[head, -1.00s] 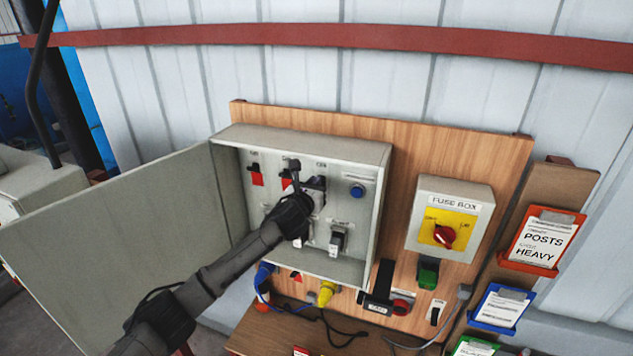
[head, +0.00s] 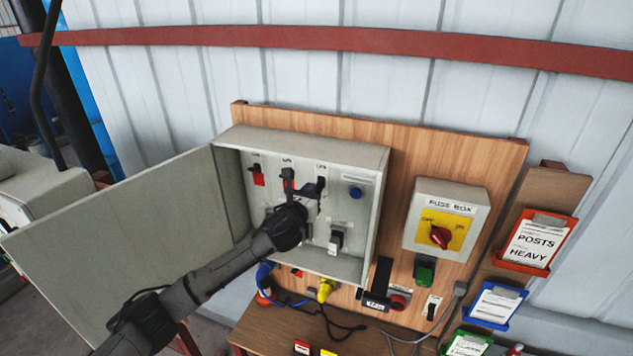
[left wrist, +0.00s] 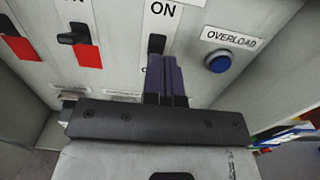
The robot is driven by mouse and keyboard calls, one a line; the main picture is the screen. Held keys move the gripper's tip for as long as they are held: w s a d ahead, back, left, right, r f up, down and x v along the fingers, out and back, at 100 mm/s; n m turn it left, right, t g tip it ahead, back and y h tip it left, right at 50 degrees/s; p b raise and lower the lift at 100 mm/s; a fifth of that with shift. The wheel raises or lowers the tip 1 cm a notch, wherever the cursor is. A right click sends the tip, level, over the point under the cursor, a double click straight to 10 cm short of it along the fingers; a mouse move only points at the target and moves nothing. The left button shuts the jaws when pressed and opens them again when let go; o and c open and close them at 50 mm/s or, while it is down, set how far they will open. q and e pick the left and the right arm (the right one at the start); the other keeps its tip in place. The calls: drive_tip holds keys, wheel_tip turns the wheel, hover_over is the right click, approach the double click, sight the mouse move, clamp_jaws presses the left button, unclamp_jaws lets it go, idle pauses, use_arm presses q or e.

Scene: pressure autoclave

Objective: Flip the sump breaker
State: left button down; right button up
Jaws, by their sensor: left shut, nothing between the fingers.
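The grey breaker cabinet (head: 378,200) on the wooden board has its door (head: 130,240) open to the left. Its upper row has three black levers: a left lever (head: 256,168) with red below it, a middle lever (head: 287,180) and a right lever (head: 321,184). My left gripper (head: 308,198) is inside the cabinet, in front of the panel below the upper row. In the left wrist view its fingers (left wrist: 165,68) are shut and empty, just below the right lever (left wrist: 157,43), which is under an ON label. Whether they touch is unclear. No sump label is readable. My right gripper is not shown.
A blue overload button (head: 356,192) sits right of the levers, and another switch (head: 336,238) is lower down. A fuse box (head: 447,220) with a red knob is to the right. Cables and a yellow plug (head: 326,290) hang below. The cabinet side walls limit sideways room.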

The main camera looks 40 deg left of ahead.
use_arm(q)
drive_tip(key=shift+p+v, duration=0.55)
drive_tip(key=shift+v, duration=1.6)
